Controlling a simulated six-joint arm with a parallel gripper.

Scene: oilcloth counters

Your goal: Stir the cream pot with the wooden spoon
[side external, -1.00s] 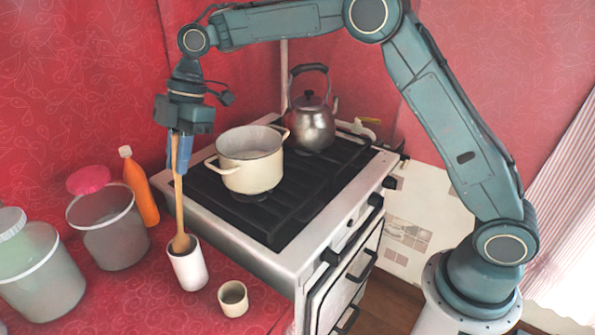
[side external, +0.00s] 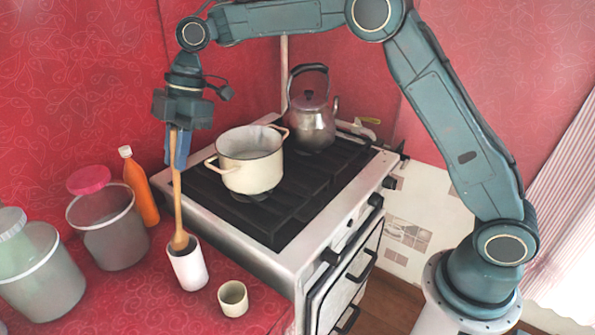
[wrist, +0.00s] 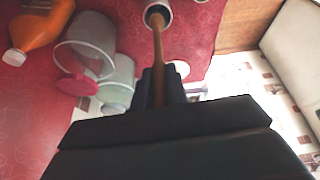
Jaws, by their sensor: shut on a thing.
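The cream pot (side external: 250,172) stands on the black grate of the stove, with its handles out to both sides. The wooden spoon (side external: 179,213) is upright, its wide end in the mouth of a white cylindrical holder (side external: 188,268) on the red counter. My gripper (side external: 178,158) is shut on the upper part of the spoon handle, above the holder and left of the pot. In the wrist view the spoon (wrist: 157,50) runs from my gripper (wrist: 160,88) into the holder. How deep the spoon's end sits is hidden.
A metal kettle (side external: 312,115) stands behind the pot on the stove (side external: 290,235). A small cream cup (side external: 233,298) is right of the holder. An orange bottle (side external: 141,192), a bin (side external: 110,235) with a pink lid, and another bin (side external: 45,280) stand to the left.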

